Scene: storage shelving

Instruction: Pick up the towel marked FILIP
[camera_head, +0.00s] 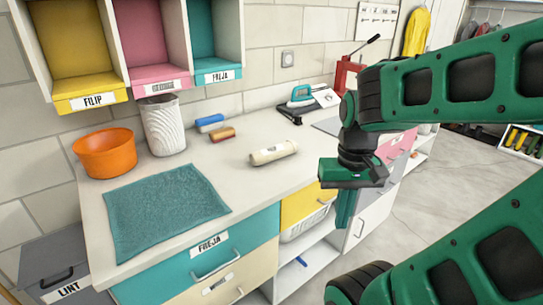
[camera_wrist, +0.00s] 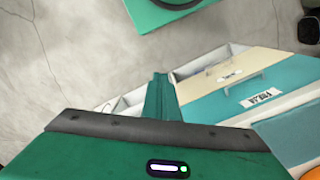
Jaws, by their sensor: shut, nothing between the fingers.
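A teal towel (camera_head: 165,208) lies flat on the left part of the counter, above the drawer labelled FREJA (camera_head: 211,248). No FILIP mark shows on it. The only FILIP label I see is on the yellow cubby (camera_head: 90,99) on the wall at the upper left. The towel's edge also shows at the right of the wrist view (camera_wrist: 292,138). My gripper (camera_head: 345,222) points down in front of the counter's right part, well right of the towel and apart from it. It also shows in the wrist view (camera_wrist: 159,90), shut and empty.
Pink and teal cubbies hang above. The open floor (camera_head: 430,200) is to the right.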

